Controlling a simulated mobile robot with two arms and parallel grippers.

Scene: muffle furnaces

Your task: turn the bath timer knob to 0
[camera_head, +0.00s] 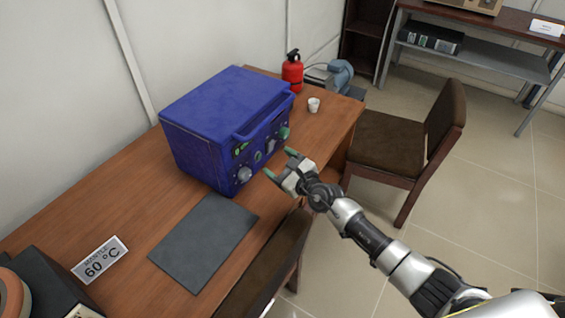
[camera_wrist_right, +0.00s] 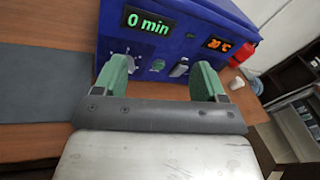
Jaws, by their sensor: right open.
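The blue bath unit (camera_head: 225,110) stands on the wooden table with its control face toward my right gripper. In the right wrist view its green display (camera_wrist_right: 148,22) reads 0 min and an orange display (camera_wrist_right: 217,44) appears to read 20 °C. My right gripper (camera_head: 281,163) is open and empty in front of the face. Its green fingers frame a small round control (camera_wrist_right: 158,65) and a grey switch (camera_wrist_right: 180,68), apparently without touching. My left gripper is out of view.
A dark mat (camera_head: 205,240) and a 60 °C sign (camera_head: 100,259) lie on the table. A white cup (camera_head: 313,105) and a red extinguisher (camera_head: 292,72) stand beyond the unit. Chairs (camera_head: 405,140) stand along the table's right side.

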